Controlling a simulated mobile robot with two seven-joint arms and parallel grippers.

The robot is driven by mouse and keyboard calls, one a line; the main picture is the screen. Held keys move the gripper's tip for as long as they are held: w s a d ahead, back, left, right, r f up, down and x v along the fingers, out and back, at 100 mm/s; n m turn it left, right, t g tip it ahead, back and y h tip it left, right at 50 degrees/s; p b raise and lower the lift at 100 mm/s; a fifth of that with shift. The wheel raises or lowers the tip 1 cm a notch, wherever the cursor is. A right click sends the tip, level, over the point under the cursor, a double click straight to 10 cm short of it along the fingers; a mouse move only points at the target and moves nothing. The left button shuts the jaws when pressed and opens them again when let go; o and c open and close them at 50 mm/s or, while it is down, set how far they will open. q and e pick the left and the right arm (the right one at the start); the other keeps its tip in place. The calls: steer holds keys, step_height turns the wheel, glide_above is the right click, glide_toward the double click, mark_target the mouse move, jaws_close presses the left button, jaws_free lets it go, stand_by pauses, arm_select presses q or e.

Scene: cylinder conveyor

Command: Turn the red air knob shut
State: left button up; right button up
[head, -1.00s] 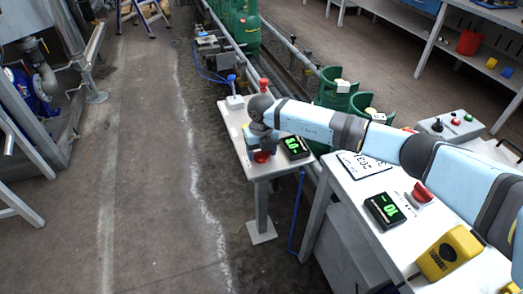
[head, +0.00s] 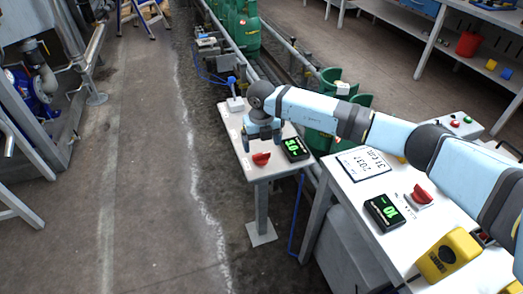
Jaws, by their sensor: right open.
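A red knob (head: 261,158) sits on the small white table (head: 234,138), beside a black box with a green display (head: 295,148). My right gripper (head: 263,141) is just above and behind this knob in the head view, with its fingers pointing down. It is open, with nothing between its fingers, and looks apart from the knob. A second red knob (head: 421,194) sits on the nearer white bench (head: 350,196), next to another green display (head: 384,211). I cannot tell from labels which knob is for air. My left gripper is out of view.
A blue-topped lever valve (head: 232,88) stands at the small table's far end. Green gas cylinders (head: 335,86) stand behind my right arm. A yellow device (head: 448,254) and a sign plate (head: 363,163) lie on the bench.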

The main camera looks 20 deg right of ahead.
mark_target(261, 154)
step_height(261, 154, up, 9)
stand_by(0.6)
